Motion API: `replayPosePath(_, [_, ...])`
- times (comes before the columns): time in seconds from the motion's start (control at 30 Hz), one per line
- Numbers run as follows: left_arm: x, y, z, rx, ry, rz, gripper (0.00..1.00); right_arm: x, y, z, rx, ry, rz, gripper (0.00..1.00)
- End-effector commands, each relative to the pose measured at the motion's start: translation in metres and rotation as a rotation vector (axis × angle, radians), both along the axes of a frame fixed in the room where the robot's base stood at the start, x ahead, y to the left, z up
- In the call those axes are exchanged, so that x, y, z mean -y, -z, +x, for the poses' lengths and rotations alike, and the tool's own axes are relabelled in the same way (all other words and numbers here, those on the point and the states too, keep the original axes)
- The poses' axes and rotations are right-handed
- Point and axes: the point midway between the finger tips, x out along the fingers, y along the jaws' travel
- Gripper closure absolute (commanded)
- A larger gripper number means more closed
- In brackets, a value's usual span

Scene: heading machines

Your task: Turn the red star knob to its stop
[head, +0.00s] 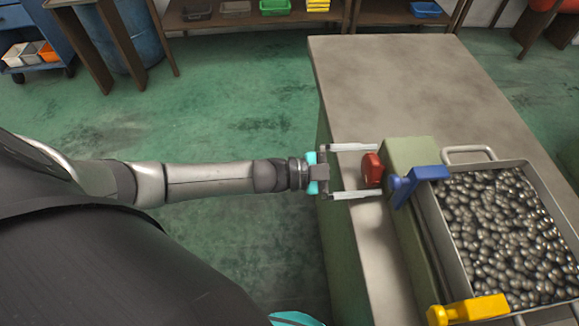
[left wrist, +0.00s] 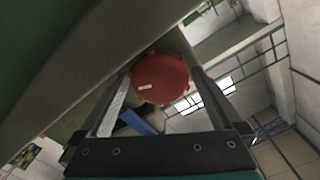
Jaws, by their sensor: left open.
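The red star knob (head: 372,170) sits on the left face of the green machine block (head: 410,154). My left gripper (head: 362,172) reaches in from the left, its two pale fingers open, one on the far side and one on the near side of the knob. In the left wrist view the round red knob (left wrist: 160,79) shows a short white mark on its face and lies between the tips of the fingers (left wrist: 156,100). I cannot tell whether either finger touches it. My right gripper is not in view.
A blue handle (head: 418,180) stands just right of the knob, and a yellow handle (head: 468,309) is at the near end. A metal tray (head: 437,236) full of dark round parts lies to the right. The grey worktop (head: 400,75) behind is clear.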

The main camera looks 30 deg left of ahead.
Motion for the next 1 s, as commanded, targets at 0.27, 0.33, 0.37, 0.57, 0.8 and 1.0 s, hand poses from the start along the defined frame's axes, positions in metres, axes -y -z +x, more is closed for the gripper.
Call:
replayPosePath(0.27, [-0.001,0.0,0.001,-0.346,0.0,-0.252,0.0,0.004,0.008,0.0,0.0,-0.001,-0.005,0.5])
replayPosePath(0.33, [-0.015,0.001,-0.009,-0.352,-0.004,-0.252,0.0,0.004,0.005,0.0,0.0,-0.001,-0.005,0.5])
replayPosePath(0.37, [-0.02,0.001,-0.013,-0.352,-0.004,-0.251,0.0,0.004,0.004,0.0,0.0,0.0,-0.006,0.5])
replayPosePath(0.57, [-0.053,0.0,-0.036,-0.348,-0.004,-0.25,0.0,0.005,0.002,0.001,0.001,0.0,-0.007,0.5])
replayPosePath(0.8, [-0.091,0.0,-0.063,-0.345,-0.002,-0.248,0.0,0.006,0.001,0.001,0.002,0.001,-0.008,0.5])
replayPosePath(1.0, [-0.115,0.0,-0.079,-0.344,-0.002,-0.248,0.0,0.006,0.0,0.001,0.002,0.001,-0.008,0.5])
